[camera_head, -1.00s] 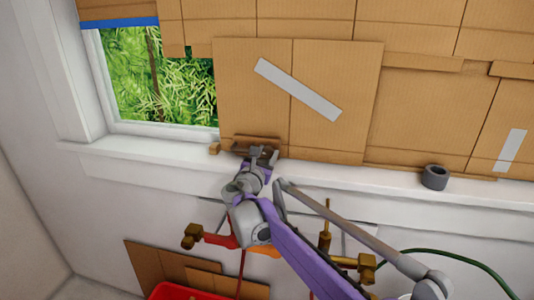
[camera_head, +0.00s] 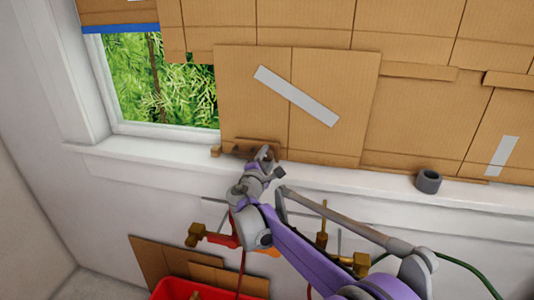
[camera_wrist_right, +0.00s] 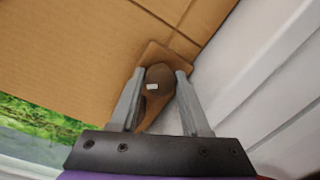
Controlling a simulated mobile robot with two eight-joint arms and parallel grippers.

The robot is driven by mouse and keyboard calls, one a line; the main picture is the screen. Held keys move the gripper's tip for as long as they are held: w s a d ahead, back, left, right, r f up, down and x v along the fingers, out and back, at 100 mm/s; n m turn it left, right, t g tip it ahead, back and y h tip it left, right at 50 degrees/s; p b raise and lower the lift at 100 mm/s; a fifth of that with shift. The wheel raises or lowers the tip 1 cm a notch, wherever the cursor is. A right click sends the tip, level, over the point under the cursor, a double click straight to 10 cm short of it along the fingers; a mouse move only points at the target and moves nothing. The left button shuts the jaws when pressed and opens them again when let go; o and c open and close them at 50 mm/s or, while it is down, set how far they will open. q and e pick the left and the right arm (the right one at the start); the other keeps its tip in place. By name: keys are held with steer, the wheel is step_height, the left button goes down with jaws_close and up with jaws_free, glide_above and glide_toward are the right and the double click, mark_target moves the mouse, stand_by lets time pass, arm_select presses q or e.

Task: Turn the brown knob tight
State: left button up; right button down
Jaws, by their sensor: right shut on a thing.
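The brown knob (camera_wrist_right: 158,80) is round with a small white mark. In the right wrist view it sits between the two grey fingers of my right gripper (camera_wrist_right: 160,84), which is shut on it. A brown wooden piece (camera_wrist_right: 168,57) shows behind the knob, against the cardboard. In the head view my right gripper (camera_head: 268,160) is at the window sill, at the brown fitting (camera_head: 240,147) below the cardboard panel. There the gripper covers the knob, so I cannot make it out. My left gripper is not in view.
A cardboard panel (camera_head: 335,75) with a grey tape strip covers part of the window. A dark grey tape roll (camera_head: 429,181) stands on the white sill (camera_head: 335,176) to the right. Below are brass-ended pipe fittings (camera_head: 196,234) and a red bin (camera_head: 168,290).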

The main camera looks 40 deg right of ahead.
steer(key=m+p, duration=0.2)
steer(key=m, duration=0.2)
steer(key=shift+r, duration=0.15)
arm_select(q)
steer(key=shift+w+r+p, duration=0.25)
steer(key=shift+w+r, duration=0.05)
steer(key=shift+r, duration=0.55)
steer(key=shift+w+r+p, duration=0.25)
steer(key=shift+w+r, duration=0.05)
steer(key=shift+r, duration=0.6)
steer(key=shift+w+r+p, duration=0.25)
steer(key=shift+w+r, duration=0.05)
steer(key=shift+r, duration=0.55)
arm_select(e)
steer(key=shift+m+t, duration=0.3)
steer(key=shift+m, duration=1)
steer(key=c, duration=0.7)
jaws_free()
steer(key=shift+o, duration=0.2)
steer(key=shift+s, duration=0.1)
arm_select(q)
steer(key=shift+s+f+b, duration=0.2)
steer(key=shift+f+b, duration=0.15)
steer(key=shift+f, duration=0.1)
arm_select(e)
steer(key=v, duration=1)
steer(key=shift+s+a, duration=0.2)
steer(key=shift+a, duration=0.1)
